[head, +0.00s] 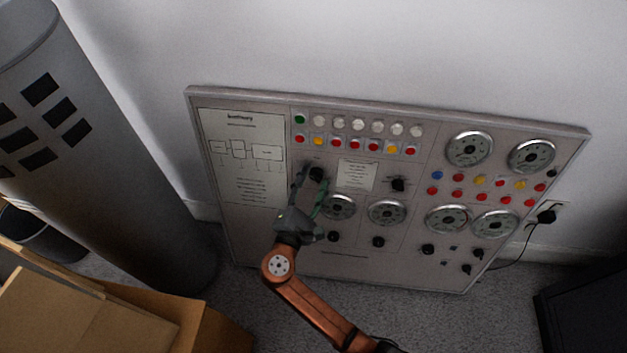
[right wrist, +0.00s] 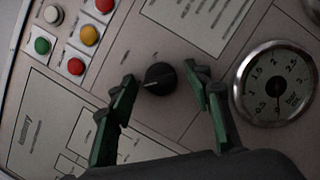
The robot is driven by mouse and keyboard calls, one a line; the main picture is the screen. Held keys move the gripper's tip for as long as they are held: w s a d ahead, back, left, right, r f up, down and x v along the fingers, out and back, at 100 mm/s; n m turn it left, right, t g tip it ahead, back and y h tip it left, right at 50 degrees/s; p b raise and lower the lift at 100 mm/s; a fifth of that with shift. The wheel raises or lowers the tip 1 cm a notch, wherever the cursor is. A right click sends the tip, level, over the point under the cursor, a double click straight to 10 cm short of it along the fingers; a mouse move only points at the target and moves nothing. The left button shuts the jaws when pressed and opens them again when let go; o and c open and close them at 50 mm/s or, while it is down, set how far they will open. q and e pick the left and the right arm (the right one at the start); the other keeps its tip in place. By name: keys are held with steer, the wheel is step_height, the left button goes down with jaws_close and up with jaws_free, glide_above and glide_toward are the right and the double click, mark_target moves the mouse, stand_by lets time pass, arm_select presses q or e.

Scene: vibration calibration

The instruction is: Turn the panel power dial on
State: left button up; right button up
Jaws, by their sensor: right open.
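The grey control panel (head: 350,268) leans against the wall, with rows of buttons, round gauges and black dials. A black dial (head: 317,174) sits below the left end of the button rows. In the right wrist view the black dial (right wrist: 160,78) has a pale pointer mark and lies between and just beyond the fingertips. My right gripper (head: 311,184) is open, its two green fingers on either side of that dial; it also shows in the right wrist view (right wrist: 163,82). I see no finger touching the dial. My left gripper is not in view.
A round gauge (right wrist: 276,84) is close to the right finger. A large grey cylinder (head: 120,150) stands left of the panel, with cardboard boxes (head: 120,318) at the lower left. A black plug (head: 546,216) and a dark box (head: 590,310) are at the right.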

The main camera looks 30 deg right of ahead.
steer(key=shift+c, duration=0.5)
steer(key=c, duration=1)
